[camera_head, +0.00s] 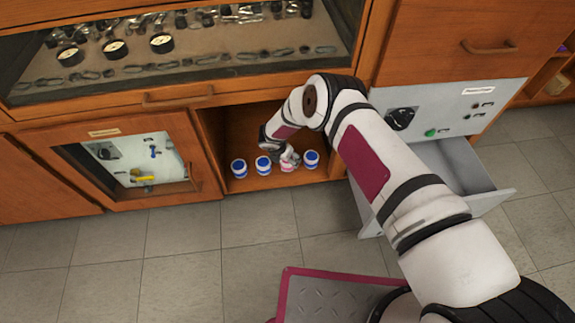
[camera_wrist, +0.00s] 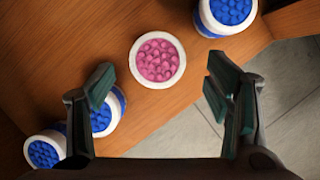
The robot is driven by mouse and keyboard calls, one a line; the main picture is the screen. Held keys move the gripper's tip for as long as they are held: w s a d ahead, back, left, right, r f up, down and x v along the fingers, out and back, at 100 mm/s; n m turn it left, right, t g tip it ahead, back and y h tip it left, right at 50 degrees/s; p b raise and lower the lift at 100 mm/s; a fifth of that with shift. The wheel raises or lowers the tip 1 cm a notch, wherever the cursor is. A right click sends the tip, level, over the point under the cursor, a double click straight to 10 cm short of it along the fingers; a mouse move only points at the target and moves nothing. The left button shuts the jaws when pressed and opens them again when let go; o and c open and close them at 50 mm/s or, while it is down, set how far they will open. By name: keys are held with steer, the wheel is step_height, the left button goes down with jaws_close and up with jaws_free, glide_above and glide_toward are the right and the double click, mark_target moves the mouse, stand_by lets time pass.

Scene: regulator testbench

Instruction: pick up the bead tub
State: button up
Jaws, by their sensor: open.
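A white tub filled with pink beads (camera_wrist: 157,60) stands upright on the wooden shelf. It also shows in the head view (camera_head: 288,167), partly hidden by my gripper (camera_head: 289,157). Several tubs with blue contents stand in the same row: one at the top right of the wrist view (camera_wrist: 228,14), two at the lower left, one of them (camera_wrist: 44,150) near the corner and the other (camera_wrist: 103,118) partly behind my left finger. My gripper, in the wrist view (camera_wrist: 161,75), is open and empty. The pink tub appears between and just beyond its fingertips, with no contact visible.
The tubs stand in an open cabinet bay (camera_head: 240,125) near its front edge, with wooden walls on both sides. A grey drawer (camera_head: 452,175) stands open to the right. A glass-fronted cabinet (camera_head: 130,165) is to the left. Tiled floor (camera_head: 190,250) lies in front.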

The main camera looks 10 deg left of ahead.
steer(key=shift+b+x, duration=1.75)
steer(key=shift+x, duration=0.9)
steer(key=shift+a, duration=0.15)
steer(key=shift+c, duration=0.2)
steer(key=c, duration=1.2)
